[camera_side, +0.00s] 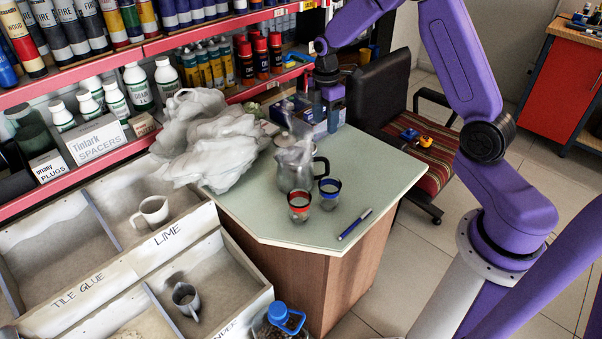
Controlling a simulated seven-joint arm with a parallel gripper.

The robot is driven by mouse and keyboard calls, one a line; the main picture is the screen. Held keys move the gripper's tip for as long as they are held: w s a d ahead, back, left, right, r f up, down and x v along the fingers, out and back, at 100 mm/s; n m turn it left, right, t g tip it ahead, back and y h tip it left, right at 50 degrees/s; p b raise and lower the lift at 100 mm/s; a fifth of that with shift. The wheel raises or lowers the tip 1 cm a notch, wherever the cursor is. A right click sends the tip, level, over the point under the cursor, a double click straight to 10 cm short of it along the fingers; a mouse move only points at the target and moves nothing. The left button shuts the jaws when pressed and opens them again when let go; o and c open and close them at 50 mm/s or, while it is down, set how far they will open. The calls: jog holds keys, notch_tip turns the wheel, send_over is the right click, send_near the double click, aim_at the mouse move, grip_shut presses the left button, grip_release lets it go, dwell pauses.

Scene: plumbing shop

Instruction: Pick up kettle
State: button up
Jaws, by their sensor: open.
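A silver metal kettle (291,176) stands upright on the pale green counter (375,165), with a dark handle on its right side. Its upper part is hard to make out among pale grey shapes. My gripper (332,122) points down above the back of the counter, behind and a little right of the kettle. It is apart from the kettle and holds nothing that I can see. Its fingers are small and partly merge with the things behind them, but the jaws are open.
A pen (355,224) lies at the front right. White plastic bags (212,140) crowd the left. Shelves of bottles (137,88) rise behind; a chair (385,95) stands right.

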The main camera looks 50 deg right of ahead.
send_over(326, 170)
jog(key=w, duration=0.1)
jog(key=f, duration=1.2)
jog(key=shift+w+d+f, duration=0.1)
jog(key=shift+d+f, duration=0.2)
jog(key=shift+d, duration=0.05)
jog(key=shift+s+f, duration=0.15)
jog(key=shift+f, duration=1.15)
jog(key=shift+s+f, duration=0.1)
jog(key=shift+f, duration=1.2)
grip_shut()
